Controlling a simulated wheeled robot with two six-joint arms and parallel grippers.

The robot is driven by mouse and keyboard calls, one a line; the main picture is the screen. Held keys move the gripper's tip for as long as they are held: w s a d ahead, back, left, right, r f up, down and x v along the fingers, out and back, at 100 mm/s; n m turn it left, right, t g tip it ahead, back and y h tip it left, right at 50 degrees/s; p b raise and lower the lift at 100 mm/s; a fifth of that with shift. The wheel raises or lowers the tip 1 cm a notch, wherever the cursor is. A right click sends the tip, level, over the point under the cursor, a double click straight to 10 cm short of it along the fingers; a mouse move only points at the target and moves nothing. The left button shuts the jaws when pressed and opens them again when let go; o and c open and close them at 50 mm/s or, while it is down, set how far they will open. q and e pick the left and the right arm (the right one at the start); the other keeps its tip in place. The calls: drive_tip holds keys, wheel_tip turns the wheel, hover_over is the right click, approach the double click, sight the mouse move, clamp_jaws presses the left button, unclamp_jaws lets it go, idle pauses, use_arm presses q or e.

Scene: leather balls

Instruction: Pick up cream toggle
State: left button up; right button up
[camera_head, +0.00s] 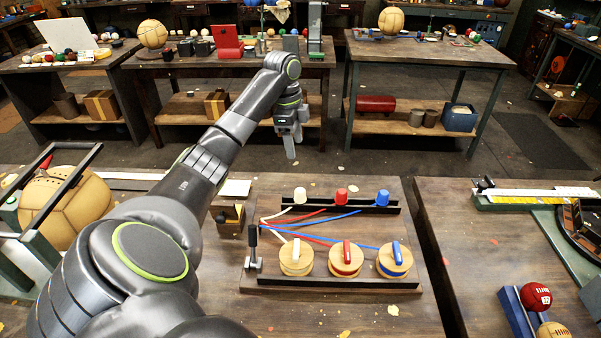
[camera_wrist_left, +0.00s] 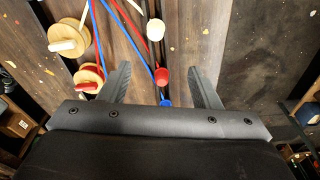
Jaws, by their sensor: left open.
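On the wooden board, a cream cap (camera_head: 300,195) stands at the left of a back row, beside a red cap (camera_head: 341,195) and a blue cap (camera_head: 383,197). A cream bar (camera_head: 296,250) lies on the front left wooden disc (camera_head: 297,265); I cannot tell which cream piece is the toggle. My left gripper (camera_head: 291,152) hangs empty above and beyond the board's back edge. In the left wrist view its open fingers (camera_wrist_left: 160,70) frame the row of caps, with the cream cap (camera_wrist_left: 155,30) farther out. My right gripper is not in view.
Cream, red and blue cords (camera_head: 320,228) cross the board. A small metal lever (camera_head: 254,255) stands at its left edge. A large leather ball (camera_head: 65,205) sits at left. The right table (camera_head: 470,250) holds small balls (camera_head: 536,296). An open floor gap lies behind.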

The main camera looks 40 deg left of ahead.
sight(300, 190)
use_arm(q)
drive_tip(key=f+b, duration=0.3)
drive_tip(key=f, duration=0.1)
drive_tip(key=d+f+b, duration=0.1)
drive_tip(key=f+b, duration=0.6)
drive_tip(key=shift+w+d+f, duration=0.15)
drive_tip(key=shift+d+f, duration=0.15)
drive_tip(key=shift+f, duration=0.1)
drive_tip(key=f, duration=0.4)
drive_tip(key=shift+s+d+f+p, duration=0.2)
drive_tip(key=shift+f+p, duration=0.1)
drive_tip(key=shift+p, duration=0.1)
drive_tip(key=shift+f, duration=0.3)
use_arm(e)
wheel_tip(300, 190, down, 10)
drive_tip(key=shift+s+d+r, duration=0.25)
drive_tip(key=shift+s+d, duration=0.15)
use_arm(q)
drive_tip(key=shift+c, duration=0.5)
drive_tip(key=c, duration=0.9)
drive_tip(key=shift+r, duration=0.2)
